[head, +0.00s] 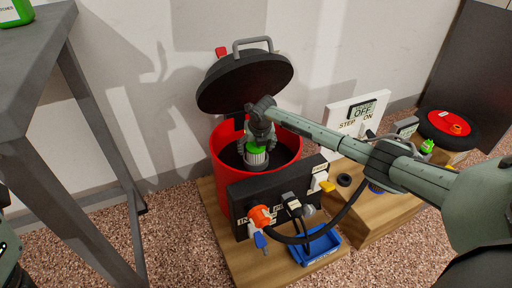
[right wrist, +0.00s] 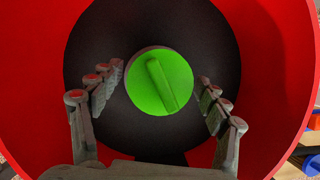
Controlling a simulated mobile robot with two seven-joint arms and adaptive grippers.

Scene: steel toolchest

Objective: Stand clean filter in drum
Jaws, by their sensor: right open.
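The clean filter (head: 257,158), a pale ribbed cylinder with a green cap, is upright inside the red drum (head: 226,165). In the right wrist view its round green cap (right wrist: 160,82) with a raised bar sits in the middle of the dark drum interior. My right gripper (head: 258,146) points down into the drum over the filter. It is open, its two fingers (right wrist: 160,78) to either side of the cap with gaps showing. The filter's foot is partly hidden, so I cannot tell exactly how it meets the drum's floor. My left gripper is out of view.
The drum's black lid (head: 246,82) stands tilted open behind my right arm. A black panel (head: 240,205) with an orange plug and cable is at the drum's front. A blue tray (head: 318,246) lies on the wooden base. A grey table (head: 48,60) stands left.

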